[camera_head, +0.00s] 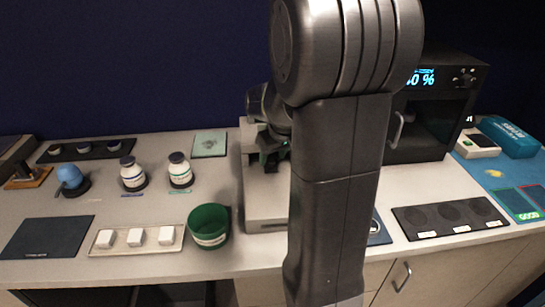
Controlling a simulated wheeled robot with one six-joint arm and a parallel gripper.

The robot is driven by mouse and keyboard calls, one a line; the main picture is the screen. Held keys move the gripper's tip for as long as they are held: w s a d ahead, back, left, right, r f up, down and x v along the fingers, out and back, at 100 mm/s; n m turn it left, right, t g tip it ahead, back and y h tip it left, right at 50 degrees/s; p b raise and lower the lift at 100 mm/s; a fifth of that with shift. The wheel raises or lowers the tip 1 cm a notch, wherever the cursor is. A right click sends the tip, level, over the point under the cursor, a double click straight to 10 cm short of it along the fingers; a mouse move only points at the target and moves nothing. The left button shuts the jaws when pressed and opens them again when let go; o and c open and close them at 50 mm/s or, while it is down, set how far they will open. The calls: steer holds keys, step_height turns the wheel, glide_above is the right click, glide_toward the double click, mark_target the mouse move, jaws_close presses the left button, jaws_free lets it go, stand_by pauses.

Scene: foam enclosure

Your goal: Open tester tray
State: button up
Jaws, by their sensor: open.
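A grey tester-like machine (256,190) stands in the middle of the counter, with a pale base whose left part shows. My arm hides its right side, so I cannot tell where its tray sits or whether it is open. My gripper (271,160) is small and dark in the head view, over the machine's upper part. Its jaws are open, and I see nothing held between them. I cannot tell whether it touches the machine.
A black oven-like box (430,125) stands at the right, a dark plate with round pads (447,217) in front of it. Left of the machine are a green cup (209,222), a tray of white blocks (137,238), two jars (132,176) (180,170) and a blue object (70,175).

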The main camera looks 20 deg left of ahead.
steer(key=shift+w+a+f, duration=0.15)
steer(key=shift+a+f, duration=0.05)
steer(key=shift+f, duration=0.5)
steer(key=shift+c, duration=0.5)
jaws_close()
steer(key=s+d, duration=0.2)
steer(key=s, duration=0.2)
steer(key=s+d+b, duration=0.1)
steer(key=s+d, duration=0.1)
steer(key=s, duration=0.2)
steer(key=s+d, duration=0.2)
steer(key=s, duration=0.3)
steer(key=shift+d+r, duration=0.1)
steer(key=shift+d, duration=0.05)
steer(key=shift+o, duration=0.5)
jaws_free()
